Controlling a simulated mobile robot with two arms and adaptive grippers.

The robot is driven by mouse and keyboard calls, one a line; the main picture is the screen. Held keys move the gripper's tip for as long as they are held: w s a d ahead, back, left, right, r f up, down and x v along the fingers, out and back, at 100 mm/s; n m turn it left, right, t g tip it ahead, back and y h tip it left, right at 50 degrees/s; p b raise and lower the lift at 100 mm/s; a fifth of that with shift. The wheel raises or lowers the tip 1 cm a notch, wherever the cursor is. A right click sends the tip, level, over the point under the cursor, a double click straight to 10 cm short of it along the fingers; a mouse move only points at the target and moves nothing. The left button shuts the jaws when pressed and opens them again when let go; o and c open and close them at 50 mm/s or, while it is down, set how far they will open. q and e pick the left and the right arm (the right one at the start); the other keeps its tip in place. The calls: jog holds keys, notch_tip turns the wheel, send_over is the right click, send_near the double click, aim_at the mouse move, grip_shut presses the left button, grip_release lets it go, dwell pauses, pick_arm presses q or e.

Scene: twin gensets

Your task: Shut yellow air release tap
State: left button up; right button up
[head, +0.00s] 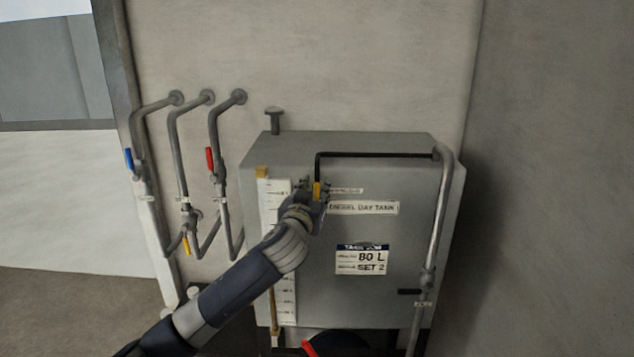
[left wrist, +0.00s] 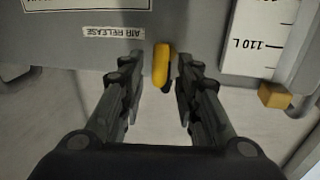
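The yellow air release tap (head: 317,190) is on the upper front of the grey day tank (head: 400,290), partly hidden by my left gripper (head: 311,193). In the left wrist view the tap's yellow handle (left wrist: 161,64) stands between the two fingertips, with a gap on both sides. My left gripper (left wrist: 158,75) is open and does not appear to touch the handle. A label reading AIR RELEASE (left wrist: 114,32) is beside the tap. My right gripper is in neither view.
A white level scale (head: 287,290) is left of the tap. A black pipe (head: 375,155) runs above it to a grey pipe (head: 440,210). Wall pipes at left carry a blue lever (head: 129,160), a red lever (head: 210,160) and another yellow lever (head: 186,245).

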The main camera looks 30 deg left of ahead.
pick_arm(q)
jog(key=shift+x, duration=0.95)
jog(key=shift+c, duration=0.6)
grip_shut()
